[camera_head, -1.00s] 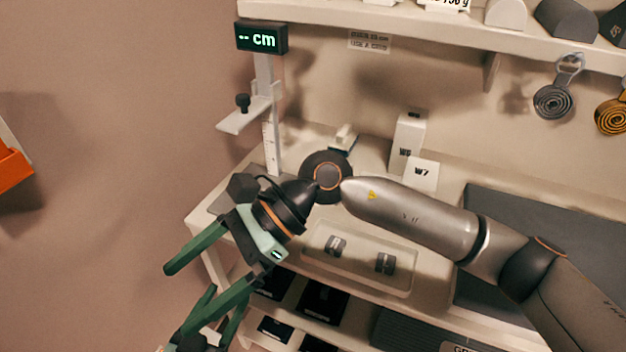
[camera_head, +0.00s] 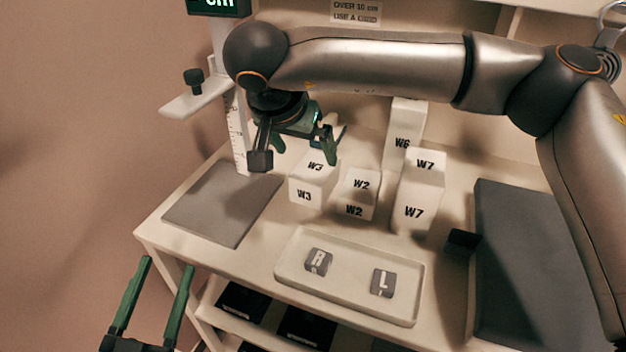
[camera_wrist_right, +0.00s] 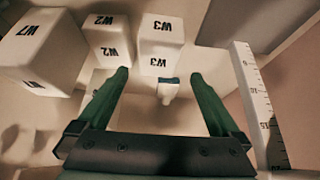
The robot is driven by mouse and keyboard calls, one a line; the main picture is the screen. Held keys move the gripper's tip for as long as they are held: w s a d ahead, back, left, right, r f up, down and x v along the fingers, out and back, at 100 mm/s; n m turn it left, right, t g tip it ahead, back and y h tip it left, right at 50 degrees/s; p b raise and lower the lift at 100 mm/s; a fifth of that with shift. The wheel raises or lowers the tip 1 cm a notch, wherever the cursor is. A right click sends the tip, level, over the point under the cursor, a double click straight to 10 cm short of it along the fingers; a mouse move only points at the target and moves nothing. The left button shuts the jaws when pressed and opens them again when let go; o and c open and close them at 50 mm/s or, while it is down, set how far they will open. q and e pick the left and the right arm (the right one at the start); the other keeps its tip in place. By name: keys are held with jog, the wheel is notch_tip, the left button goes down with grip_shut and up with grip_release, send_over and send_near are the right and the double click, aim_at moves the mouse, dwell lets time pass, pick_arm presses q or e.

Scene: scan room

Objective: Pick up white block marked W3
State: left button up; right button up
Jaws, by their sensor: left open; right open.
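The white block marked W3 (camera_head: 306,194) stands upright on the white table, left of block W2. In the right wrist view, W3 (camera_wrist_right: 162,42) appears upside down, just beyond the fingertips. My right gripper (camera_head: 304,153) hangs above and just behind W3, with its green fingers apart and empty. In its wrist view the open fingers (camera_wrist_right: 160,76) have a gap before W3, and no contact shows. My left gripper (camera_head: 168,264) is open and empty at the lower left, off the table's front-left edge.
Block W2 (camera_head: 359,193) stands close right of W3; W7 (camera_head: 420,205) and tall W6 (camera_head: 404,138) are farther right. A height gauge (camera_head: 240,135) rises at left beside a grey pad (camera_head: 222,208). A tray (camera_head: 350,290) with R and L blocks lies in front.

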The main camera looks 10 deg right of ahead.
aim_at(314, 169)
jog(key=x, duration=0.4)
jog(key=shift+f+b, duration=0.3)
jog(key=shift+b, duration=0.05)
jog(key=b+x, duration=0.1)
jog(key=x, duration=0.4)
jog(key=shift+s+d, duration=0.1)
jog(key=shift+d, duration=0.05)
pick_arm(q)
jog(key=s+r+m+t+h, duration=0.1)
jog(key=s+r+m+h, duration=0.1)
jog(key=r, duration=0.3)
jog(key=s+d+r+m+t+h, duration=0.1)
jog(key=s+r+m+h, duration=0.2)
jog(key=r+h, duration=0.1)
jog(key=shift+s+r+t+h, duration=0.15)
jog(key=shift+r+t+h, duration=0.15)
jog(key=shift+r, duration=0.55)
jog(key=shift+d, duration=0.1)
pick_arm(e)
jog(key=shift+c, duration=0.2)
jog(key=c, duration=1.5)
jog(key=shift+r, duration=0.1)
grip_shut()
